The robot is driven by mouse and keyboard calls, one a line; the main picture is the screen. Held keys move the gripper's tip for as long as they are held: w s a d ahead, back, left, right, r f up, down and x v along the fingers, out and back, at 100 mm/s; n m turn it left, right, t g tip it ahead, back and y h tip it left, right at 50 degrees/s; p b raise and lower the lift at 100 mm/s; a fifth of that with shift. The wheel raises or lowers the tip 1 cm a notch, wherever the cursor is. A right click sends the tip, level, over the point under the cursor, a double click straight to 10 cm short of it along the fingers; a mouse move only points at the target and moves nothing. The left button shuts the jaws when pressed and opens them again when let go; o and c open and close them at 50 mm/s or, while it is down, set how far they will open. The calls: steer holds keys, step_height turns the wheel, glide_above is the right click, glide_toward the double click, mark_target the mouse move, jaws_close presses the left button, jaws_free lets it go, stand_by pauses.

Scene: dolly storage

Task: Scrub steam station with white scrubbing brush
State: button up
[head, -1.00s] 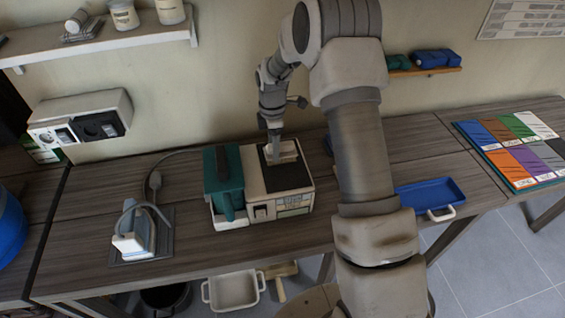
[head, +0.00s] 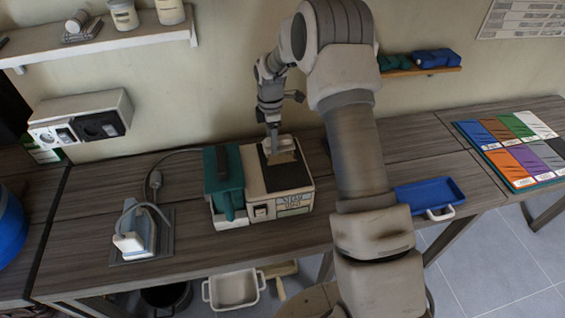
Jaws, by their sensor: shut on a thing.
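The steam station (head: 286,204) stands on the wooden bench, a cream box with a dark top panel and a teal tank (head: 223,180) on its left. A label and a switch show on its front. My gripper (head: 275,139) points down over the rear of the dark top. It is shut on the white scrubbing brush (head: 281,148), whose tan underside is tilted toward the front. I cannot tell whether the brush touches the top panel.
An iron (head: 135,232) rests on a dark pad at left, its cord running behind the station. A blue tray (head: 430,195) lies right of my arm. A wall socket box (head: 82,117) and a shelf (head: 110,42) are behind. Colored cards (head: 505,150) lie far right.

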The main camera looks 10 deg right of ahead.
steer(key=shift+s, duration=2.2)
steer(key=shift+w, duration=0.1)
steer(key=shift+w, duration=2.15)
steer(key=shift+s, duration=2.3)
steer(key=shift+w, duration=0.1)
